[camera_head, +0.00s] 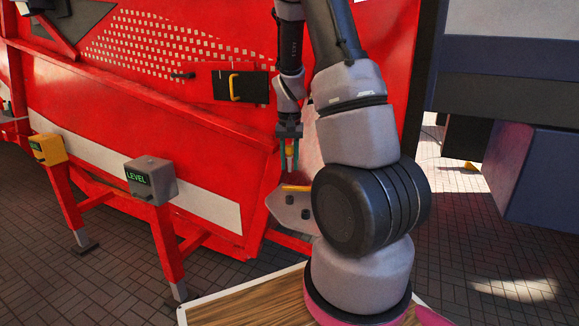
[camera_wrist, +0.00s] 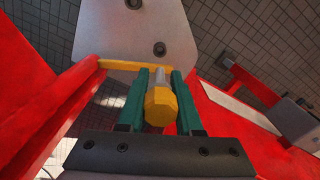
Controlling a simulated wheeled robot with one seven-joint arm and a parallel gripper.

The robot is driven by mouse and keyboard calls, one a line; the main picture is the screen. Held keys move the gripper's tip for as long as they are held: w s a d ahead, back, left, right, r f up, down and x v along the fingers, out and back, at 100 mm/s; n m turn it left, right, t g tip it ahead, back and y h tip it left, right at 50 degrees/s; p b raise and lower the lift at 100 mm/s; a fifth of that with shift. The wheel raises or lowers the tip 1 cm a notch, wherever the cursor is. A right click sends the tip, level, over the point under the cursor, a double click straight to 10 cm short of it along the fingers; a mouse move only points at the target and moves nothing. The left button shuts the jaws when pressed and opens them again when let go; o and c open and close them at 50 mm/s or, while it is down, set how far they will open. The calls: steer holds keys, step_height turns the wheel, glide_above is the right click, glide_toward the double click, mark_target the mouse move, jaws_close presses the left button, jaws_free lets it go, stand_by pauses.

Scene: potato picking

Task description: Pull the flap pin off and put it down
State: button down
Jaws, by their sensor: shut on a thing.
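My gripper (camera_head: 289,168) points down beside the red machine wall, over the grey plate (camera_head: 288,212). In the wrist view my gripper (camera_wrist: 161,74) has its two green fingers closed on the flap pin (camera_wrist: 160,105). The pin has a yellow faceted head and a short grey shaft pointing away from the palm. A yellow bar (camera_wrist: 120,65) runs just beyond the fingertips, along the edge of the grey plate (camera_wrist: 110,28). The bar also shows in the head view (camera_head: 297,188). Whether the shaft's far end is still in anything cannot be told.
A grey LEVEL box (camera_head: 151,180) and a yellow box (camera_head: 47,149) stand on red posts at left. A black panel with a yellow handle (camera_head: 235,87) is on the red wall. A wooden-topped surface (camera_head: 245,304) lies at the front. Paved floor is open at left.

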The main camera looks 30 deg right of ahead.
mark_target(289, 146)
steer(key=shift+r, duration=0.7)
steer(key=shift+r, duration=0.15)
steer(key=shift+r, duration=1.35)
